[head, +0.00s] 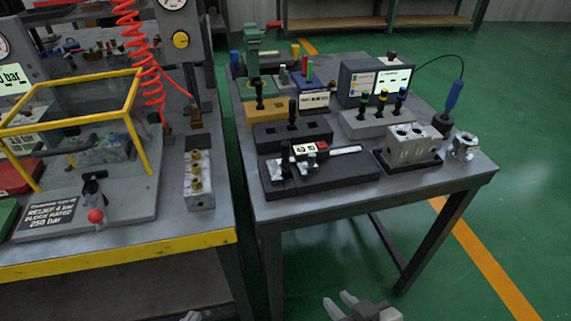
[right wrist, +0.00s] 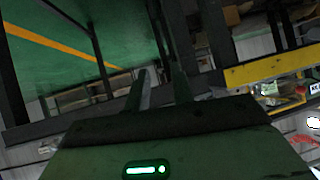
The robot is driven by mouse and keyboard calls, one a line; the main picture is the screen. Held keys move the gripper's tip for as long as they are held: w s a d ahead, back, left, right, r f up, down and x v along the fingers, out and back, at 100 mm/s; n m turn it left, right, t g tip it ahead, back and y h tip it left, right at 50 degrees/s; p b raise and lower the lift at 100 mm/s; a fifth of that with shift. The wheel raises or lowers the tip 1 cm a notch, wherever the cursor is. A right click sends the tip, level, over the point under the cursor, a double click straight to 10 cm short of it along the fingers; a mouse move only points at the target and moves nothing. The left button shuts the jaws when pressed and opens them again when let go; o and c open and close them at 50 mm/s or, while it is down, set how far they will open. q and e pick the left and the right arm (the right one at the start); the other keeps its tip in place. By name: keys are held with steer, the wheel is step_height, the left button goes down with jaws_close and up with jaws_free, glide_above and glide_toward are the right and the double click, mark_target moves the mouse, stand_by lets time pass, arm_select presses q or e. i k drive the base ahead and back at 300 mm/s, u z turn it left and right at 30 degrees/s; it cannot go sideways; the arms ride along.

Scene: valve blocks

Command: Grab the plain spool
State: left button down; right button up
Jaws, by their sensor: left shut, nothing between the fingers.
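One dark upright spool (head: 259,96) stands in the ochre block (head: 262,115) at the back left of the right table. Another dark upright spool (head: 292,113) stands in the black block (head: 270,137) in front of it. Three spools with coloured tops (head: 382,98) stand in a grey block (head: 370,126). I cannot tell for sure which is the plain one. My right gripper (head: 346,302) is open and empty, low in front of the table; its parted fingers show in the right wrist view (right wrist: 160,92). Only the tip of my left gripper (head: 192,317) shows, shut, at the bottom edge.
A black base with a caliper (head: 330,155) lies at the table's front, beside a grey valve block (head: 415,147) and a metal fitting (head: 464,146). A display box (head: 372,82) and green vise (head: 255,55) stand behind. The left bench (head: 120,240) has a yellow edge.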

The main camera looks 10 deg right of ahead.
mark_target(284, 145)
steer(key=u, duration=3.7)
steer(key=k, duration=1.8)
steer(key=z, duration=1.25)
